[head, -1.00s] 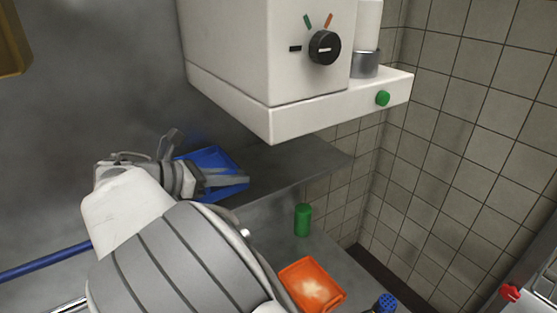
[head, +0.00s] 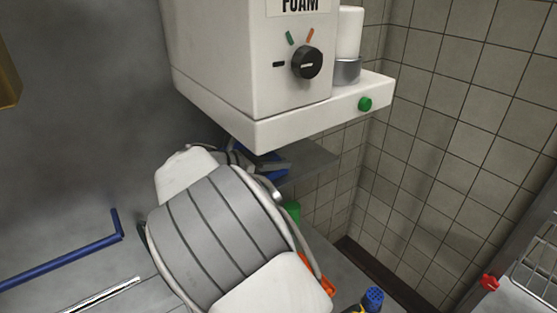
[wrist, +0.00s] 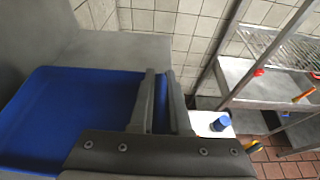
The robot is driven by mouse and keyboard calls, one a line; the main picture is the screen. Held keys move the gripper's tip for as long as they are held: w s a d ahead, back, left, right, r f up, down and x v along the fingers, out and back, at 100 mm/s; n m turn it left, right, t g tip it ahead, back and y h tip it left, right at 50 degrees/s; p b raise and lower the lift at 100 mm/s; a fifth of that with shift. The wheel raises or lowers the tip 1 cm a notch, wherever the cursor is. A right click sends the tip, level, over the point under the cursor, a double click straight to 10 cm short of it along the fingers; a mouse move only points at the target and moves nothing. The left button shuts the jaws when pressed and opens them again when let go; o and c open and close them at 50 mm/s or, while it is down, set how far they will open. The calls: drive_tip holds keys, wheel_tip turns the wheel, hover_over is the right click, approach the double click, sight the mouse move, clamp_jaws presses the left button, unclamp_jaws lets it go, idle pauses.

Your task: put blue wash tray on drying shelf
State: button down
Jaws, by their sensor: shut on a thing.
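The blue wash tray (wrist: 60,110) fills the left of the wrist view. It also shows as a small blue patch in the head view (head: 271,174), mostly hidden by my arm and the white machine. My gripper (wrist: 160,78) is shut on the tray's right edge, one finger on each side of its wall. In the head view my gripper (head: 280,165) is just below the machine, partly hidden. A rack with a wire shelf (wrist: 275,48) stands at the right of the wrist view; its edge shows at the right in the head view (head: 540,262).
The white foam machine (head: 250,70) hangs above my gripper. A grey ledge (head: 315,160) lies beneath it. A green item (head: 292,210) and an orange tray (head: 318,280) are mostly behind my arm. A blue-capped bottle (head: 373,298) stands at front. Tiled wall is behind.

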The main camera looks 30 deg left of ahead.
drive_tip(key=shift+d, duration=0.1)
drive_tip(key=shift+f, duration=0.2)
drive_tip(key=c, duration=0.9)
unclamp_jaws()
drive_tip(key=shift+r, duration=0.2)
drive_tip(key=b+v, duration=0.2)
drive_tip(key=v, duration=1)
drive_tip(key=shift+s, duration=0.1)
